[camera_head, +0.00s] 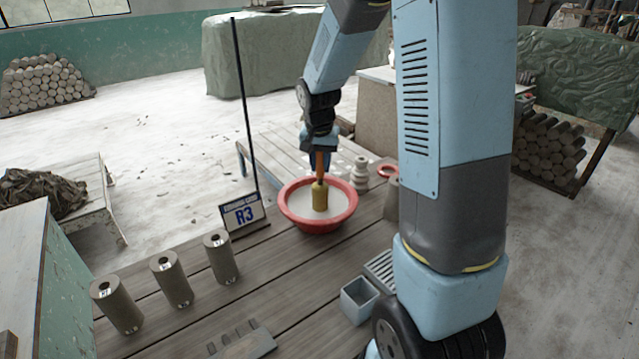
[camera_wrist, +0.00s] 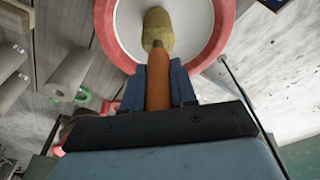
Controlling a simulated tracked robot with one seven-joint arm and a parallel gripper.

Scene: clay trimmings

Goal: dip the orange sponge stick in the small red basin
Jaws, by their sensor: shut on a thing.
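The small red basin (camera_head: 297,222) stands on the plank table and holds a pale, whitish liquid. The orange sponge stick (camera_head: 320,163) has an orange handle and a yellowish sponge head (camera_head: 320,197). It hangs upright with the head over the middle of the basin; I cannot tell whether the tip touches the liquid. My gripper (camera_head: 319,150) is above the basin, shut on the orange handle. In the wrist view the handle (camera_wrist: 158,80) sits between the blue fingers (camera_wrist: 157,88), and the sponge head (camera_wrist: 158,30) shows against the basin's pale inside, within its red rim (camera_wrist: 107,32).
Several grey clay cylinders (camera_head: 171,279) stand at the left front of the table (camera_head: 290,290). An R3 sign (camera_head: 244,213) with a tall dark pole is left of the basin. A pale stacked piece (camera_head: 361,173) and a red ring (camera_head: 387,171) are behind right. A small grey-blue box (camera_head: 359,300) sits in front.

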